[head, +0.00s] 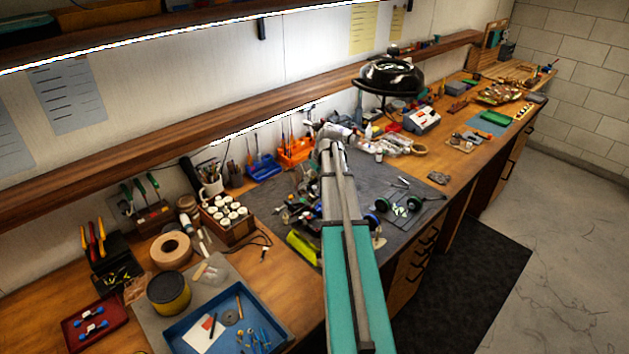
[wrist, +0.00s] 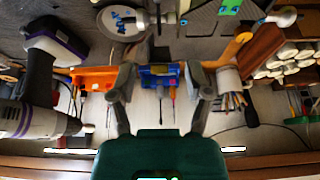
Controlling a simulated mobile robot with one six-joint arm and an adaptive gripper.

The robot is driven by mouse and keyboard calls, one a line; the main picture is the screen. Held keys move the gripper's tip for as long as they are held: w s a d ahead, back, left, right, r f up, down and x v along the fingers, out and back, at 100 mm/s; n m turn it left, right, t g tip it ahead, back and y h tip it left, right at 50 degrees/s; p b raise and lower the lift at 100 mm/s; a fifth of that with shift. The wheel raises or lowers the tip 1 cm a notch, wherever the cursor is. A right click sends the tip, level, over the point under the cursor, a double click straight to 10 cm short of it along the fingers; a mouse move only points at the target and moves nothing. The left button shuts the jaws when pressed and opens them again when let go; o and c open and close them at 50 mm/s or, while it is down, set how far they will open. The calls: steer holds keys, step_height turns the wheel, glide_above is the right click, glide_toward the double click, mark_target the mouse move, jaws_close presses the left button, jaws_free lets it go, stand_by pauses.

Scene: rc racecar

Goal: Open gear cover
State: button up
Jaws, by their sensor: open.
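My gripper (wrist: 159,72) is open in the wrist view, its two grey fingers apart with nothing held between them. A blue holder (wrist: 160,77) shows behind the gap. In the head view my arm hides the gripper and part of the grey mat (head: 365,170). Car parts with dark wheels (head: 382,205) lie on the mat to the right of my arm, and more small parts lie to its left. I cannot make out the gear cover in either view. A round disc with blue marks (wrist: 122,21) shows at the top of the wrist view.
A black lamp (head: 390,76) hangs over the bench, right of my arm. A wooden shelf (head: 150,136) runs along the wall. A drill (wrist: 45,85) and an orange holder (wrist: 92,78) are left in the wrist view. A blue tray (head: 183,318) stands at front left.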

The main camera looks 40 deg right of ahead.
steer(key=shift+w+f, duration=0.2)
steer(key=shift+f, duration=0.25)
